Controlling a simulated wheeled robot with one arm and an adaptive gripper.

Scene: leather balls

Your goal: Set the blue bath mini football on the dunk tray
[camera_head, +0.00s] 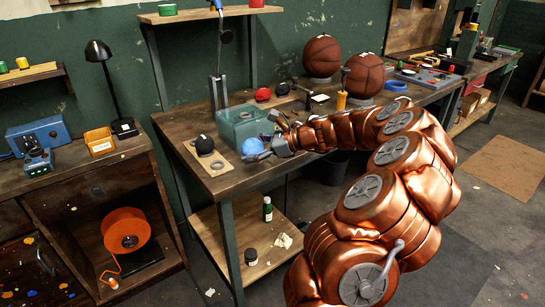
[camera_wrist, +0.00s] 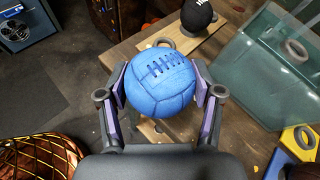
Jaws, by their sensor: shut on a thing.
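The blue mini football (camera_head: 252,147), with dark laces, is held between the two fingers of my gripper (camera_head: 263,152). In the wrist view the ball (camera_wrist: 161,82) sits between the purple-lined fingers (camera_wrist: 161,96), which press on its left and right sides. A teal, see-through open tub (camera_head: 240,117), likely the dunk tray, stands on the workbench just behind the ball. In the wrist view the tub (camera_wrist: 262,65) is to the right of the ball, apart from it. The ball hides part of the bench; its height above it is hard to tell.
A black ball (camera_head: 204,145) rests on a wooden board (camera_head: 212,160) left of the tub. The board shows a dark ring (camera_wrist: 165,43) beside it in the wrist view. A red ball (camera_head: 263,94) lies behind the tub. Two basketballs (camera_head: 322,56) stand farther right.

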